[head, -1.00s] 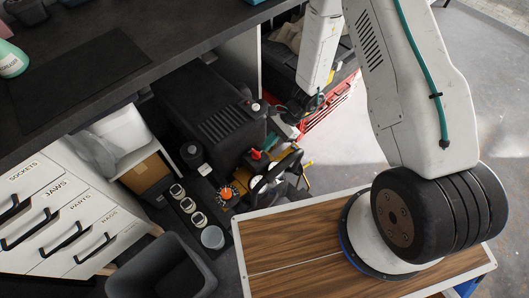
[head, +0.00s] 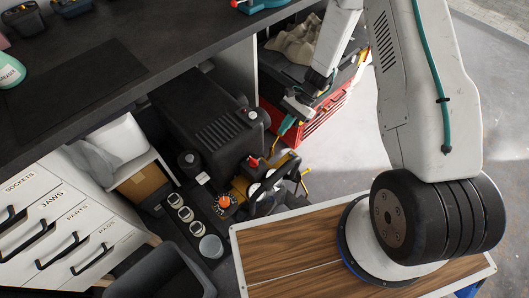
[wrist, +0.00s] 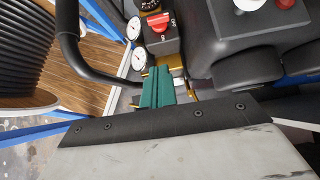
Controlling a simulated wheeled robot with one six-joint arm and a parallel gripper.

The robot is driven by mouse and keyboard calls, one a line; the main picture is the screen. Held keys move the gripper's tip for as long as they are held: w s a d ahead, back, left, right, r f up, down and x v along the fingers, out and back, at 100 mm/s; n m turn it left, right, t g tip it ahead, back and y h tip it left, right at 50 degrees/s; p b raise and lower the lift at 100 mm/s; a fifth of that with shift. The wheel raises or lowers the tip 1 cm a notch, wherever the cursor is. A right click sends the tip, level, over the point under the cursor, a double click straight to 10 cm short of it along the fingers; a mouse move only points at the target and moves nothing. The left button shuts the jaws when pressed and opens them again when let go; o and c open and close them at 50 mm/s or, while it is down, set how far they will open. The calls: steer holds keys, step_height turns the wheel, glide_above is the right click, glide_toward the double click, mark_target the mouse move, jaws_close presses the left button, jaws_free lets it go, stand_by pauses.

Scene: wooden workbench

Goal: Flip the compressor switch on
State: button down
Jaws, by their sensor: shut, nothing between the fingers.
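The compressor is a black ribbed box (head: 200,118) on the floor under the bench. A small red switch lever (head: 253,161) is at its right front end. In the wrist view the red lever (wrist: 158,22) sits on a dark grey box, beyond my fingers; I cannot tell its on or off position. My gripper (head: 284,127) has teal fingers, shut and empty, up and right of the lever in the head view. In the wrist view the closed fingers (wrist: 157,88) point toward the switch box, with a visible gap to the lever.
White-faced gauges (wrist: 135,45) and a black curved handle (wrist: 75,65) lie close to the switch. An orange knob (head: 224,200) is nearby. A red tool chest (head: 320,115) stands behind my gripper. The dark bench top (head: 130,65) overhangs the compressor. Labelled drawers (head: 50,220) are at left.

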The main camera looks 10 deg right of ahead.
mark_target(254, 162)
steer(key=shift+d+r, duration=0.2)
steer(key=x, duration=1)
steer(key=shift+s+d, duration=0.1)
steer(key=shift+s, duration=0.1)
steer(key=a, duration=0.1)
steer(key=s+a, duration=0.2)
steer(key=shift+a, duration=0.3)
